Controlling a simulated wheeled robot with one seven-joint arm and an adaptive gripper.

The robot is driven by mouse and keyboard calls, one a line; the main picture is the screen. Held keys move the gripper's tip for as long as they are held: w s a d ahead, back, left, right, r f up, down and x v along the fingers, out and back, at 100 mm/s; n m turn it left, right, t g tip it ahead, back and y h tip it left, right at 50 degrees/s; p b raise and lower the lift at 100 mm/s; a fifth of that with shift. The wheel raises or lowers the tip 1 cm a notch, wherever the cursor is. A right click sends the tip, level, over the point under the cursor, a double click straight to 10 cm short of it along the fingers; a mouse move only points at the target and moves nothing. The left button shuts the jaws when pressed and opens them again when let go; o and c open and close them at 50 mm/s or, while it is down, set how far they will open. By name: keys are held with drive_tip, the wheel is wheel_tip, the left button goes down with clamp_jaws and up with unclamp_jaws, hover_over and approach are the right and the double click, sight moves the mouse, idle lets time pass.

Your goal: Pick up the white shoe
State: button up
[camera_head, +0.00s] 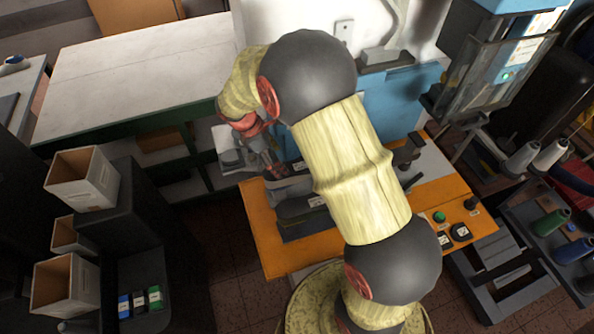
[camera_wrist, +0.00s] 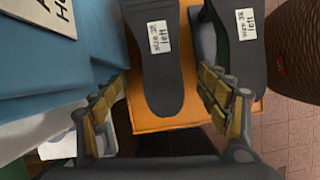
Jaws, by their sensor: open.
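No plainly white shoe can be made out. In the wrist view, two dark grey sole-shaped pieces with white "left" size labels lie on the orange tabletop (camera_wrist: 150,117): a left piece (camera_wrist: 163,80) and a right piece (camera_wrist: 241,55). The right one has a paler grey side. My gripper (camera_wrist: 160,88) is open, its fingers apart, with the left piece's rounded end between them in the picture. Contact cannot be judged. In the head view my gripper (camera_head: 262,158) is beside the table's left end, near the grey shoe shapes (camera_head: 290,190), partly hidden by my arm.
A blue surface (camera_wrist: 45,65) lies left of the orange top in the wrist view. In the head view, a long white bench (camera_head: 140,75) stands upper left, open boxes (camera_head: 82,178) at left, and a machine with a clear guard (camera_head: 490,75) at right. Green (camera_head: 439,217) and black buttons sit on the table.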

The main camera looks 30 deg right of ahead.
sight(290, 168)
drive_tip(key=shift+s+d, duration=0.15)
drive_tip(key=shift+d, duration=0.3)
drive_tip(key=x, duration=0.5)
drive_tip(key=shift+c, duration=0.4)
drive_tip(key=c, duration=1.9)
